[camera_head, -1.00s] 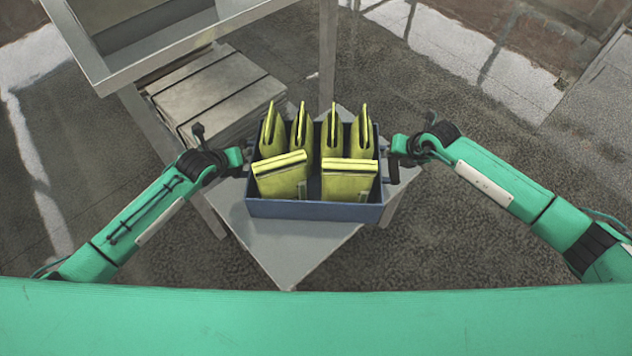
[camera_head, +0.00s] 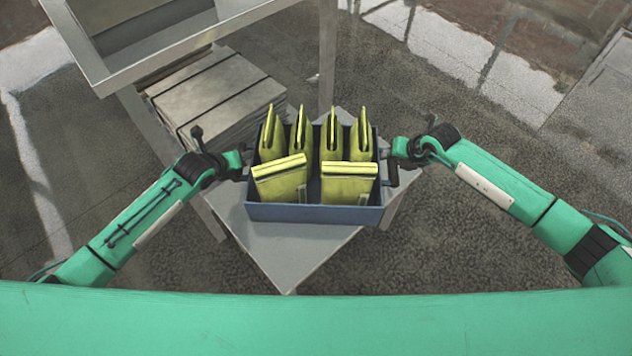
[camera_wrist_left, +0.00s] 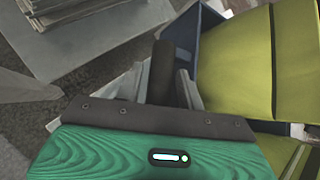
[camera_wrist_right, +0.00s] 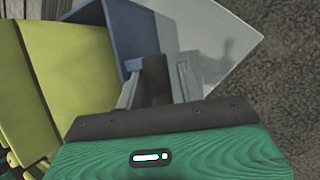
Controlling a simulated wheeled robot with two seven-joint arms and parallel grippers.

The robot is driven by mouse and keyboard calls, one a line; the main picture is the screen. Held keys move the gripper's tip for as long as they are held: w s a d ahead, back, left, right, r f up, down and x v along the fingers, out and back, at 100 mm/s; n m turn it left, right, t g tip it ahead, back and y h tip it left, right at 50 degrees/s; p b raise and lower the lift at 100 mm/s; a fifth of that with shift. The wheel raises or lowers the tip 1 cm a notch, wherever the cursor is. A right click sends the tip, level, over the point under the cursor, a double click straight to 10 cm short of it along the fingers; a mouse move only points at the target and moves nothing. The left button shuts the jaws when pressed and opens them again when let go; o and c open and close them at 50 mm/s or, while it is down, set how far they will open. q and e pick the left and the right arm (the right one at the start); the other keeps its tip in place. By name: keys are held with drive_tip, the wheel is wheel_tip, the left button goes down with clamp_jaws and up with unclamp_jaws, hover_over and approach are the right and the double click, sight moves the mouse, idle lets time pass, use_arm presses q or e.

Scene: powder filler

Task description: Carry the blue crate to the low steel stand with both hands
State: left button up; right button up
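The blue crate (camera_head: 315,213) sits upright over the low steel stand (camera_head: 290,255), holding several yellow-green bags (camera_head: 280,180). A dark handle sticks out on each side of it. My left gripper (camera_head: 240,163) is at the left handle; the left wrist view shows that handle (camera_wrist_left: 160,72) between parted fingers. My right gripper (camera_head: 394,158) is at the right handle; the right wrist view shows that handle (camera_wrist_right: 155,80) between the fingers, with a slim gap beside it. Both grippers look open around the handles. The crate's underside is hidden, but its base appears to rest on the stand.
A taller steel frame with a raised rim (camera_head: 150,62) stands at the upper left, with a leg behind the crate. The floor right of the stand is clear.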

drive_tip(key=shift+a, duration=0.2)
drive_tip(key=shift+s+d+r, duration=0.1)
drive_tip(key=shift+r, duration=0.05)
use_arm(q)
drive_tip(key=v, duration=0.7)
drive_tip(key=shift+s+a+r, duration=0.15)
drive_tip(key=shift+s+r, duration=0.05)
drive_tip(key=shift+r, duration=0.05)
use_arm(e)
drive_tip(key=v, duration=1.1)
drive_tip(key=shift+s+d+r, duration=0.15)
drive_tip(key=shift+r, duration=0.15)
drive_tip(key=shift+f, duration=0.1)
